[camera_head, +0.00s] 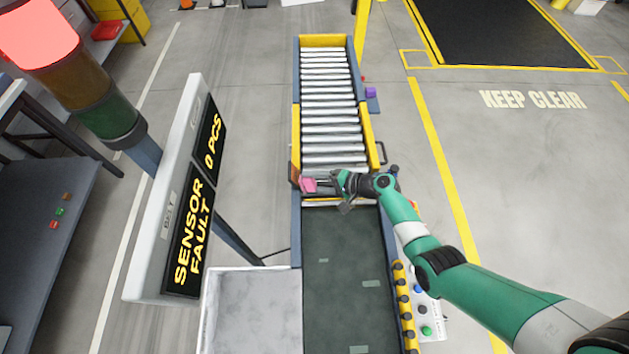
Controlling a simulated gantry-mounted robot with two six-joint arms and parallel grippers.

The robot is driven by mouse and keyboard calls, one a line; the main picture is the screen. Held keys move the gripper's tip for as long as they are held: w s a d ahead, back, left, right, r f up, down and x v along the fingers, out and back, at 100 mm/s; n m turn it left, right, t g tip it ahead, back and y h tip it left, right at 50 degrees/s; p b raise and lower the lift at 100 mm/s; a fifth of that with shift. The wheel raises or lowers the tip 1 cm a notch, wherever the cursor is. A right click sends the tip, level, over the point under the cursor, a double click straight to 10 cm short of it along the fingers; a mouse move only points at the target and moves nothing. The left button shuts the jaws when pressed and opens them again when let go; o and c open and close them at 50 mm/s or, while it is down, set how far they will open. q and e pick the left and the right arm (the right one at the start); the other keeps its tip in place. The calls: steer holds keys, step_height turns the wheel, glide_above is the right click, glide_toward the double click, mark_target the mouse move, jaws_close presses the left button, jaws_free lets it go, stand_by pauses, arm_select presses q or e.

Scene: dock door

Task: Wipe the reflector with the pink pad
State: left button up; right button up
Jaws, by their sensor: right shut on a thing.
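My right gripper (322,185) reaches in from the right over the conveyor and is shut on the pink pad (308,185). The pad is at the conveyor's left side rail, where the rollers meet the dark belt. A small dark reddish-brown piece (294,172) stands on that rail right beside the pad; it may be the reflector, but its face is not clear. I cannot tell whether the pad touches it. My left gripper is not in view.
The roller conveyor (331,110) has yellow and blue rails, with a dark belt (340,250) nearer. A purple block (370,92) sits on a right-hand ledge. A sign (195,205) reading "SENSOR FAULT" and "0 PCS" stands left. A button panel (425,315) is at lower right.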

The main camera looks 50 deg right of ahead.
steer(key=shift+w+a+f+b, duration=0.35)
steer(key=shift+w+a+b, duration=0.1)
steer(key=shift+w+a, duration=0.2)
stand_by(0.4)
